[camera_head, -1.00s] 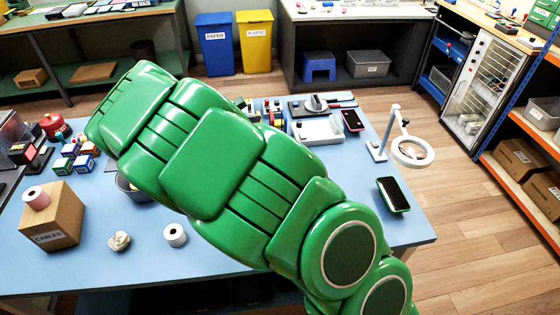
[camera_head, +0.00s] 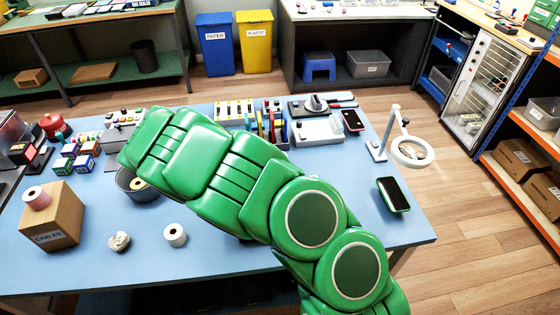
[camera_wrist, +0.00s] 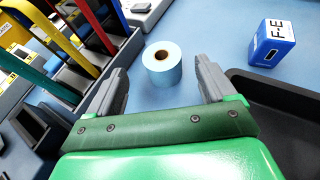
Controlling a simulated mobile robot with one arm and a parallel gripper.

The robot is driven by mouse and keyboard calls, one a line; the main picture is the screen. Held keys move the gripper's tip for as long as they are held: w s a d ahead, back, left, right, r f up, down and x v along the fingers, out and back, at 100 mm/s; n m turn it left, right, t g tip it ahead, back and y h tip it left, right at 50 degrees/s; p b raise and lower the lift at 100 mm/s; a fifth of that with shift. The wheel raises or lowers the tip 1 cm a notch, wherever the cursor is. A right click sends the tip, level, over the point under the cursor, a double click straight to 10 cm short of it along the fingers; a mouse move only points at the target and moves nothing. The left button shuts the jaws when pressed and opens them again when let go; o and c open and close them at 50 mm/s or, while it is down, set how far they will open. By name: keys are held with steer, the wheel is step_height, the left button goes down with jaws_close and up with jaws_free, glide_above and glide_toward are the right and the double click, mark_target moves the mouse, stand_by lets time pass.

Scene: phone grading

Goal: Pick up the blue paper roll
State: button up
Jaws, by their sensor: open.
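The blue paper roll (camera_wrist: 162,64) stands on the blue table in the wrist view, pale blue with a brown core facing up. My gripper (camera_wrist: 162,78) is open and empty, its two grey fingers spread with the roll ahead between their tips. I see no finger touching the roll. In the head view I cannot make out the blue roll, and my gripper does not show past my green arm. A white roll (camera_head: 175,235) stands on the table there, and a pink roll (camera_head: 37,198) sits on a cardboard box (camera_head: 52,222).
In the wrist view a blue block (camera_wrist: 271,45) with letters lies right of the roll, near a dark tray (camera_wrist: 262,82). A rack with coloured upright bars (camera_wrist: 88,35) stands at left. In the head view a grey bowl (camera_head: 138,196) and a ring lamp (camera_head: 412,152) stand on the table.

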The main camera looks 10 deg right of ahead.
steer(key=shift+x, duration=3.05)
steer(key=shift+s+d+r, duration=0.1)
steer(key=shift+r, duration=0.05)
steer(key=c, duration=1.1)
steer(key=shift+r, duration=0.1)
steer(key=shift+r, duration=0.2)
step_height(320, 180, up, 3)
steer(key=shift+s+f, duration=0.1)
steer(key=s+r, duration=0.3)
steer(key=s, duration=0.1)
steer(key=s+r, duration=0.3)
steer(key=s, duration=0.2)
steer(key=s+r, duration=0.3)
steer(key=s, duration=0.1)
steer(key=shift+s+d+r, duration=0.3)
steer(key=shift+s, duration=0.1)
